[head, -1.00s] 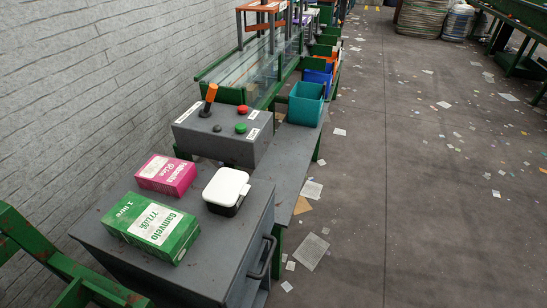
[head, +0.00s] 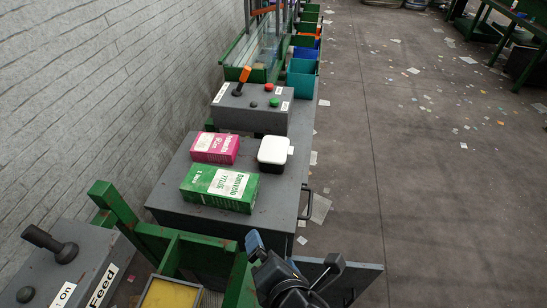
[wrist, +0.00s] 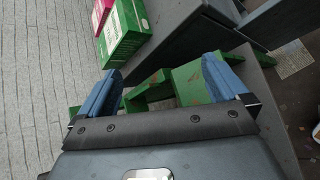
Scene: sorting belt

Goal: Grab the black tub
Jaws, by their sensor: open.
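The black tub (head: 271,165) with a white lid stands on the grey cabinet top (head: 270,197), towards its right side in the head view. It is beside the pink box and behind the right end of the green box. My gripper (head: 273,252) is at the lower middle of the head view, nearer to me than the cabinet and apart from the tub. In the wrist view my gripper (wrist: 160,82) has its two blue fingers spread wide with nothing held between them. The tub does not show in the wrist view.
A green box (head: 218,188) and a pink box (head: 215,148) share the cabinet top. A control box (head: 250,115) with an upright orange-tipped lever stands behind. Green frame bars (head: 195,250) stand between me and the cabinet. Open floor (head: 400,180) lies to the right.

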